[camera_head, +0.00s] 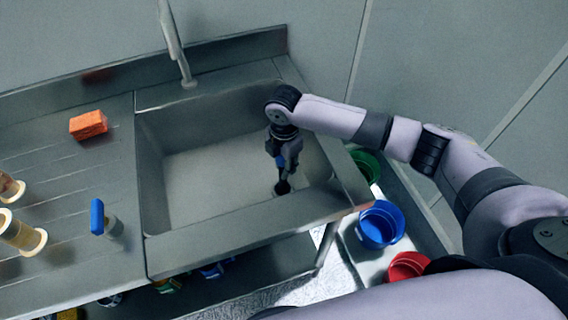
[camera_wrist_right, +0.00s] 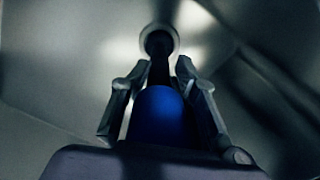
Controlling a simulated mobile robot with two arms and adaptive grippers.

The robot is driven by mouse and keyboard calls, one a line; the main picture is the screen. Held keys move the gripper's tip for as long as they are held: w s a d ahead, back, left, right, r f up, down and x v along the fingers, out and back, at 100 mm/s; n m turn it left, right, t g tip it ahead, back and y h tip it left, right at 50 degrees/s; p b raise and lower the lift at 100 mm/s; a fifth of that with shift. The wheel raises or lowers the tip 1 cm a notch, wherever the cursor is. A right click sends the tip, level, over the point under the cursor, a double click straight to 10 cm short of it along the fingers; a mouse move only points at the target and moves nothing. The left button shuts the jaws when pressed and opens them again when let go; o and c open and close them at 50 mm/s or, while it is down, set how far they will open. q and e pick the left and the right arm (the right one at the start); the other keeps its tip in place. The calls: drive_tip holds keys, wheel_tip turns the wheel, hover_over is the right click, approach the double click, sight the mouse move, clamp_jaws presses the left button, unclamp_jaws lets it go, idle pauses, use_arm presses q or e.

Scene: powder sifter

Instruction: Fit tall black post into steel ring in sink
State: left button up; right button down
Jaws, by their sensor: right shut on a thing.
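My right gripper (camera_head: 282,163) reaches down into the right part of the sink (camera_head: 215,180). In the right wrist view its two fingers (camera_wrist_right: 158,80) are shut around a blue cylindrical part (camera_wrist_right: 160,116), with the dark shaft of the tall black post (camera_wrist_right: 160,72) running on beyond it. The far end of the post lines up with the round pale rim of the steel ring (camera_wrist_right: 174,42), whose middle is dark. In the head view a dark round end (camera_head: 282,187) shows at the sink floor below the gripper. I cannot tell how deep the post sits. My left gripper is out of view.
The faucet (camera_head: 176,50) stands behind the sink. On the drainboard left are an orange sponge (camera_head: 88,125), a blue-topped object (camera_head: 98,217) and pale spools (camera_head: 20,232). Blue (camera_head: 380,225), red (camera_head: 407,266) and green (camera_head: 367,165) containers stand right of the sink. The sink's left half is clear.

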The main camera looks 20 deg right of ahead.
drive_tip(key=shift+f, duration=0.15)
drive_tip(key=c, duration=1.2)
unclamp_jaws()
wheel_tip(320, 180, up, 12)
drive_tip(key=shift+r, duration=0.15)
